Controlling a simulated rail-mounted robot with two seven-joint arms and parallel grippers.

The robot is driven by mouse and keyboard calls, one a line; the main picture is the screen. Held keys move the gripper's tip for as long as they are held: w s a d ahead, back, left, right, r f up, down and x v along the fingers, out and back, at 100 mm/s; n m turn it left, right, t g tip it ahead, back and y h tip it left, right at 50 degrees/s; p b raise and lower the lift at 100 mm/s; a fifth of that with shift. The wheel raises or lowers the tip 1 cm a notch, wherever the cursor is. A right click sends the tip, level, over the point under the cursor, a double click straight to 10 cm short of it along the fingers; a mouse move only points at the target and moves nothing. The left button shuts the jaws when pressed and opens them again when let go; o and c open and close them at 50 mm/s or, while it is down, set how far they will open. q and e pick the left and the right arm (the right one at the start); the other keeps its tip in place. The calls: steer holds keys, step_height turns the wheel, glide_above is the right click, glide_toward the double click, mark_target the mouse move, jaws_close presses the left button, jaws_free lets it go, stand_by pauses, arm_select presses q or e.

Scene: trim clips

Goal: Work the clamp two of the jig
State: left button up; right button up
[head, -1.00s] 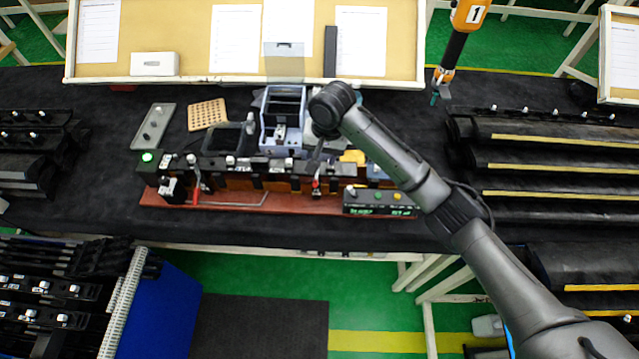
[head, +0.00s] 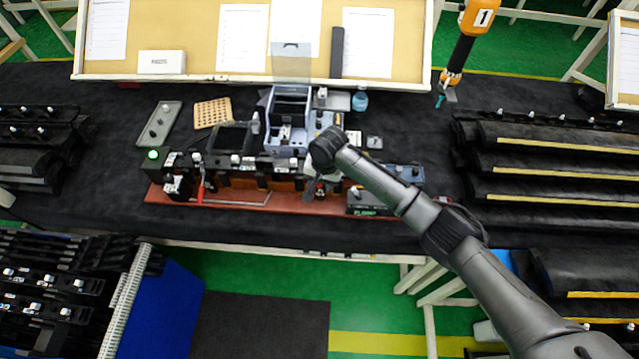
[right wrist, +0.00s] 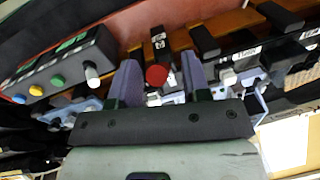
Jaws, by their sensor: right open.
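The jig (head: 240,197) is a long red-brown base with a dark rail and black blocks along the bench. Near its left end stands a clamp with a red handle (head: 201,190). Another clamp, right of the middle, is mostly hidden under my right arm in the head view. In the right wrist view its round red handle end (right wrist: 156,75) shows between the two purple fingers. My right gripper (right wrist: 160,68) is open, with one finger on each side of that red end. I cannot tell whether either finger touches it. My left gripper is in neither view.
A dark box with coloured buttons (right wrist: 57,80) stands close beside the gripper, at the jig's right end. A grey-blue bin (head: 288,105) and a perforated tan board (head: 212,113) lie behind the jig. An orange tool (head: 466,45) hangs at the upper right.

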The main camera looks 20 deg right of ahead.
steer(key=shift+a+f, duration=0.1)
steer(key=shift+f, duration=0.5)
jaws_close()
